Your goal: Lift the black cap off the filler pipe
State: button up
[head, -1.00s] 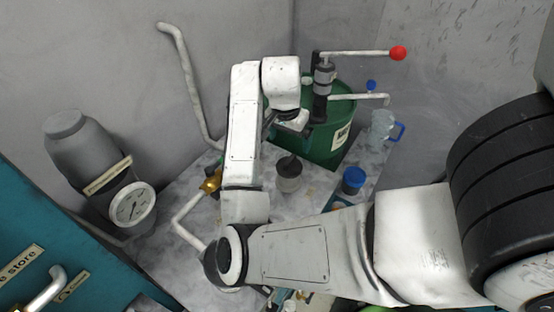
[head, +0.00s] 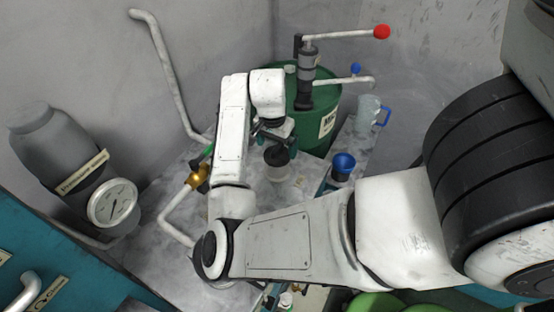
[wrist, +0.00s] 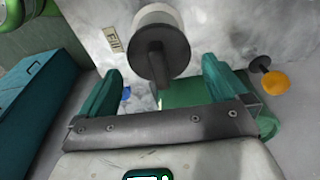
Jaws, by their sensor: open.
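The black cap (wrist: 160,56) sits on top of the pale filler pipe (wrist: 158,17), and a raised bar runs across the cap. In the head view the cap (head: 276,155) shows dark on the short grey pipe (head: 278,173), just below my gripper (head: 274,132). In the wrist view my gripper (wrist: 161,72) is open, with one green finger on each side of the cap's near edge. The fingers look apart from the cap. I cannot tell the exact height between them.
A "Fill" label (wrist: 113,39) lies beside the pipe. A green drum (head: 322,125) with a red-knobbed hand pump (head: 308,72) stands just behind my gripper. A blue funnel-shaped item (head: 343,165) is to the right, and a brass valve (head: 198,177) to the left.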

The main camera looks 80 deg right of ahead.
notch_tip(320, 180, down, 2)
jog(key=shift+d+f+b, duration=0.15)
jog(key=shift+f+b, duration=0.1)
jog(key=shift+b, duration=0.45)
jog(key=shift+s, duration=0.1)
jog(key=shift+c, duration=0.5)
jog(key=c, duration=0.8)
